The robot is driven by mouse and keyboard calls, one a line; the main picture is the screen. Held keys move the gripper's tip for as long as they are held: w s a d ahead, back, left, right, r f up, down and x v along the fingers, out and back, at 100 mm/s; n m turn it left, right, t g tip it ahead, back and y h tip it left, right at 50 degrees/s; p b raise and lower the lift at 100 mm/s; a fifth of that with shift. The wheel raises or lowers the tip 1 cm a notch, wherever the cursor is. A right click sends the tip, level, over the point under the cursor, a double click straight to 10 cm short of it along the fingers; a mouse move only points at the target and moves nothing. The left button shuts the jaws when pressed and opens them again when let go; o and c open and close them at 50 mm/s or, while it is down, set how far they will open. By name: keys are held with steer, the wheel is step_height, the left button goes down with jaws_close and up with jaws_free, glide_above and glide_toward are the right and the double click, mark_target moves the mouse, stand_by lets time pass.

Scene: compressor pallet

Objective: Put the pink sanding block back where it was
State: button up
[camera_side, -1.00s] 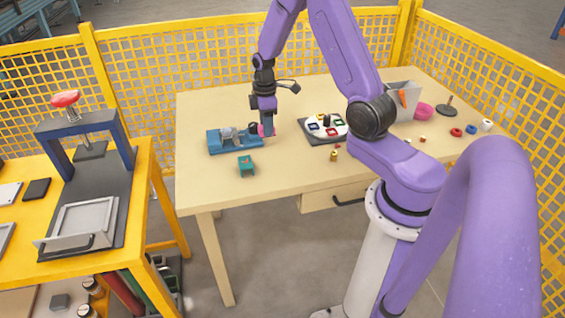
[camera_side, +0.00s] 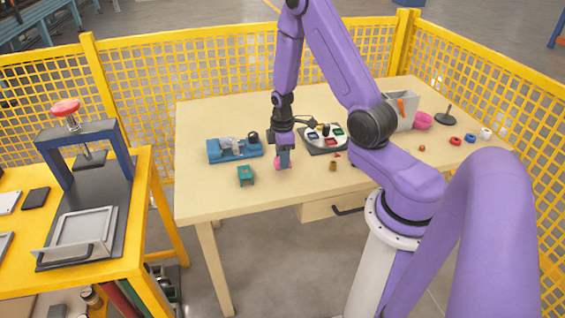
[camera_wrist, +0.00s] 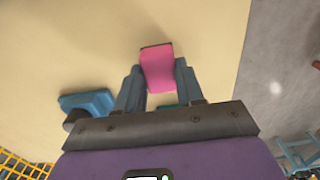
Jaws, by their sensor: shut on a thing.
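My gripper (camera_side: 284,163) is shut on the pink sanding block (camera_wrist: 158,68). In the wrist view the block sits between the two fingers, its broad pink face showing with a dark edge at one end. In the side view the block (camera_side: 279,163) is mostly hidden by the fingers. The gripper is low over the front middle of the table, right of the teal block; I cannot tell whether the pink block touches the table.
A blue compressor-like unit (camera_side: 234,151) stands to the left, with a small teal block (camera_side: 246,175) in front of it. A white round tray (camera_side: 325,137) with coloured pieces is to the right, and a small brass piece (camera_side: 333,166) is nearer. The table's front left is clear.

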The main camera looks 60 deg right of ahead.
steer(key=shift+f, duration=1.15)
steer(key=shift+f, duration=0.1)
steer(key=o, duration=1)
